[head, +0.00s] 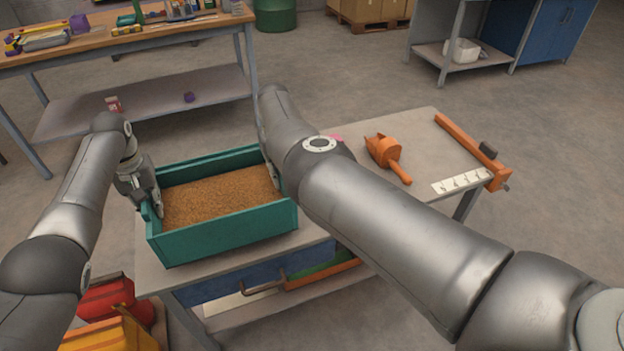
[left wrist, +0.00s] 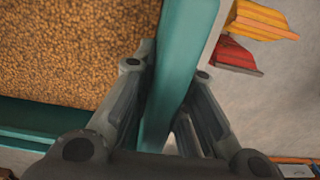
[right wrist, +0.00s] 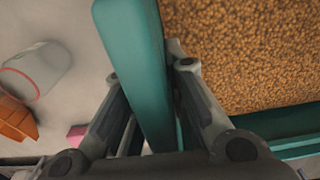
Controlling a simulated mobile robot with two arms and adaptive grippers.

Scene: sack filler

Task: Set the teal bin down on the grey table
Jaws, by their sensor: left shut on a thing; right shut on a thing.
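The teal bin (head: 225,233), filled with brown grain (head: 222,193), is level at the left end of the grey table (head: 420,135). I cannot tell whether its underside touches the tabletop. My left gripper (head: 155,203) is shut on the bin's left wall; the left wrist view shows its fingers (left wrist: 170,75) on both sides of that teal wall (left wrist: 185,50). My right gripper (head: 269,182) is shut on the opposite wall, which the right wrist view shows (right wrist: 135,60) between its fingers (right wrist: 145,75). My right forearm hides part of the tabletop.
An orange tool (head: 385,152), a white marked strip (head: 462,181) and an orange bar clamp (head: 470,148) lie on the table's right part. Red and yellow containers (head: 105,298) stand on the floor at the front left. A wooden workbench (head: 120,40) stands behind.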

